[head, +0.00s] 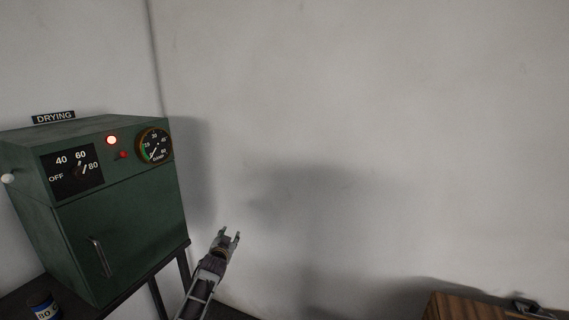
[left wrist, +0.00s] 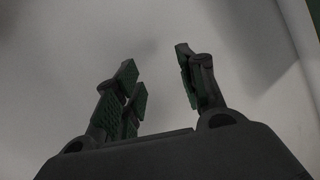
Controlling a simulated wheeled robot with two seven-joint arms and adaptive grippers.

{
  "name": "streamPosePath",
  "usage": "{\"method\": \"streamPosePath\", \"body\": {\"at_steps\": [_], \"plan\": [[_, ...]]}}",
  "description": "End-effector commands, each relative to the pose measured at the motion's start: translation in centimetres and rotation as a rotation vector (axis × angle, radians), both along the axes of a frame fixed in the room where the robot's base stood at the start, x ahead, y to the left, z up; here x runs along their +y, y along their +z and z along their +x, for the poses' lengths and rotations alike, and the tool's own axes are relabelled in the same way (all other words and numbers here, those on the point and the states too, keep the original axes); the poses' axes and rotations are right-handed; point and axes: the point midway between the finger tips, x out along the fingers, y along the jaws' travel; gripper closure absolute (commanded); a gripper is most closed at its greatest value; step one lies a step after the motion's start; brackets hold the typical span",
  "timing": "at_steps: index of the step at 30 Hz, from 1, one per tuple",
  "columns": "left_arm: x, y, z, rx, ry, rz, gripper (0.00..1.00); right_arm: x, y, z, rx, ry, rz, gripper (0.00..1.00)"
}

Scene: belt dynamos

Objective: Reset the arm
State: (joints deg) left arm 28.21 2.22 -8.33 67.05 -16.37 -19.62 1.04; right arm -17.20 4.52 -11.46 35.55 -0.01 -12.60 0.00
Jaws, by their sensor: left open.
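My left gripper (head: 229,238) is raised in front of the bare wall, just right of the green drying cabinet (head: 130,225) in the head view. Its two fingers are apart with nothing between them. In the left wrist view the open fingers (left wrist: 160,85) show against the pale wall, also empty. My right gripper is not in view.
A blue can (head: 43,308) is at lower left. A wooden surface (head: 470,308) is at lower right.

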Motion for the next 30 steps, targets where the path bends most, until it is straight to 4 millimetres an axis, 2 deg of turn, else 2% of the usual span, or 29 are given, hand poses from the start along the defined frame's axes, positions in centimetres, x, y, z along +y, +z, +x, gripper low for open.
{"method": "streamPosePath", "body": {"at_steps": [1, 3, 8, 14, 18, 23, 30], "plan": [[-0.1, -2.6, -0.6, 0.031, -0.005, -0.01, 0.6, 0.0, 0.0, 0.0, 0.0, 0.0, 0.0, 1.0], [-0.1, -5.8, -1.5, 0.069, -0.011, -0.026, 0.6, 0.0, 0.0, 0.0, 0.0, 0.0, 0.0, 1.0], [-0.2, -12.8, -4.0, 0.157, -0.016, -0.062, 0.6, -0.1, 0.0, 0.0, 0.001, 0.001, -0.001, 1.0], [0.0, -21.0, -8.1, 0.266, -0.01, -0.106, 0.6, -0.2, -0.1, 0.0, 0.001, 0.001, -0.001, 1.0], [0.2, -26.5, -11.5, 0.344, 0.0, -0.132, 0.6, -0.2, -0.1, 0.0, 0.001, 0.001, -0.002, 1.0], [0.6, -32.4, -16.0, 0.438, 0.016, -0.153, 0.6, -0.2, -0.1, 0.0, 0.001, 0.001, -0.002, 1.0], [1.3, -40.3, -23.7, 0.58, 0.044, -0.172, 0.6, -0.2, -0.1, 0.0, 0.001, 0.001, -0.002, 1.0]]}}
